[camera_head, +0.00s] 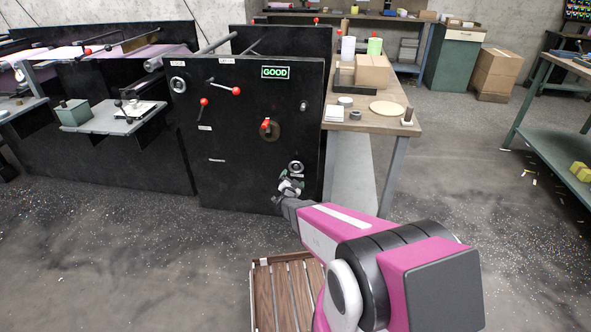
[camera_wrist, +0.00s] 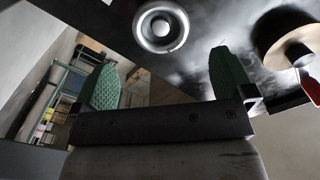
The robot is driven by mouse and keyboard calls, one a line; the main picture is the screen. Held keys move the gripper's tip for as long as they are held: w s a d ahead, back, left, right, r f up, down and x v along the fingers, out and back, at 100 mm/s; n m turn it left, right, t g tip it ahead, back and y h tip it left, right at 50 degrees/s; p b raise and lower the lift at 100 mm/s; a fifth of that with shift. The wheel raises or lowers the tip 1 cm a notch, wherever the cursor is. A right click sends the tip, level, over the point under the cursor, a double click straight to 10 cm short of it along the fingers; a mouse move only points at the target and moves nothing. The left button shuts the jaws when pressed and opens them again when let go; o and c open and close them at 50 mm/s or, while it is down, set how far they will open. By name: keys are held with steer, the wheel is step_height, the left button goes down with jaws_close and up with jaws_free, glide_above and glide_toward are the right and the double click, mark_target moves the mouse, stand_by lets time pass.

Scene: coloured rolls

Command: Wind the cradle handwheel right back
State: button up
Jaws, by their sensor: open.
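A silver ring-shaped handwheel (camera_head: 296,167) sits low on the right side of the black machine panel. In the wrist view the handwheel (camera_wrist: 141,24) is at the top, ahead of and roughly between the finger tips. My gripper (camera_head: 290,184) is just below the handwheel in the head view. In the wrist view my gripper (camera_wrist: 165,62) has its two green ribbed fingers wide apart with nothing between them; they look apart from the wheel. The labels are too small to read.
A red-handled knob (camera_head: 266,126) sits above the handwheel, and a red-tipped lever (camera_head: 222,89) is higher left. A wooden workbench (camera_head: 385,119) stands right of the panel; a slatted wooden pallet (camera_head: 283,290) lies on the floor.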

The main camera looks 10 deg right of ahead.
mark_target(295, 169)
steer(key=x, duration=0.9)
steer(key=shift+w+d+f, duration=0.1)
steer(key=shift+w, duration=0.25)
steer(key=c, duration=0.8)
